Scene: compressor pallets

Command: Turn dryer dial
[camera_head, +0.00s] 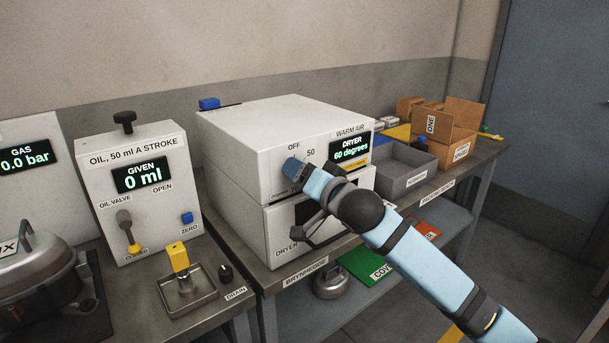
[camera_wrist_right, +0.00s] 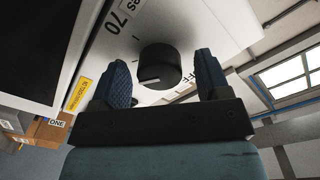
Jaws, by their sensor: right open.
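The dryer (camera_head: 284,130) is a white box on the bench, with a display (camera_head: 351,148) reading DRYER 60 degrees. Its dial is hidden behind my right gripper in the head view. In the right wrist view the dial (camera_wrist_right: 159,68) is a round black knob with a light pointer line, on the white panel with printed marks. My right gripper (camera_head: 291,168) is at the dryer's front. In the wrist view its two blue fingertips (camera_wrist_right: 163,78) stand apart, one on each side of the dial, with visible gaps. My left gripper is not in view.
An oil unit (camera_head: 140,190) with a lever and a small metal tray (camera_head: 188,293) stand left of the dryer. A grey bin (camera_head: 399,169) and cardboard boxes (camera_head: 440,125) stand to its right. A shelf below the bench holds a green item (camera_head: 366,268).

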